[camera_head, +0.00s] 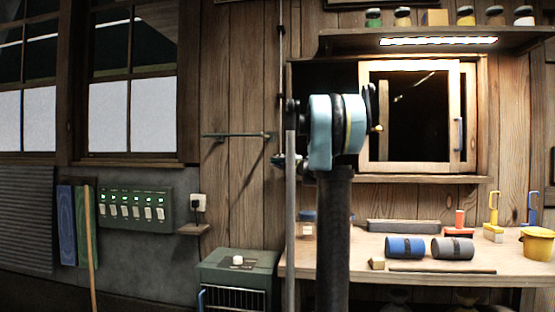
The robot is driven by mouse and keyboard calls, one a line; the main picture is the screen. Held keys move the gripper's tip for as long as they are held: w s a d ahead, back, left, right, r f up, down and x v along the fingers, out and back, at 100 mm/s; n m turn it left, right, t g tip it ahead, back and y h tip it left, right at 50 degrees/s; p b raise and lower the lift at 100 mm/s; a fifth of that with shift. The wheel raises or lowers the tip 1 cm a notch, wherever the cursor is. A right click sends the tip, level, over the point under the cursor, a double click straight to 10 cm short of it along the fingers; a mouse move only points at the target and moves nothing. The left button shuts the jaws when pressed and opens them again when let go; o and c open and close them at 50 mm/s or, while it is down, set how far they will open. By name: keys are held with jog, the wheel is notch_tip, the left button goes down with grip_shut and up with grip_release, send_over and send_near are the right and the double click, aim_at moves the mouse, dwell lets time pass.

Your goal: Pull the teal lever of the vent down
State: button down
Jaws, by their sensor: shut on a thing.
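My arm rises upright through the middle of the view, with a large pale-blue and black joint at its top. My gripper cannot be made out; the arm hides what lies behind it. A small teal-and-dark piece (280,160) shows just left of my arm, at about the height of the joint's lower edge. I cannot tell whether it is the vent's teal lever or part of my own arm. A thin upright rod (281,55) runs down the plank wall above it. The vent itself is not clearly visible.
A thin horizontal bar (235,135) is on the wall left of my arm. A green cabinet (238,268) stands below. At right, a workbench (510,272) holds rolls, brushes and a yellow bucket (537,245), under a wood-framed window (410,163) and a lit shelf (440,38).

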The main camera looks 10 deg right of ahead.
jog(key=shift+f, duration=0.8)
jog(key=c, duration=1.5)
grip_release()
jog(key=shift+d, duration=0.1)
jog(key=v, duration=1.1)
jog(key=shift+s+d, duration=0.15)
jog(key=shift+s, duration=0.25)
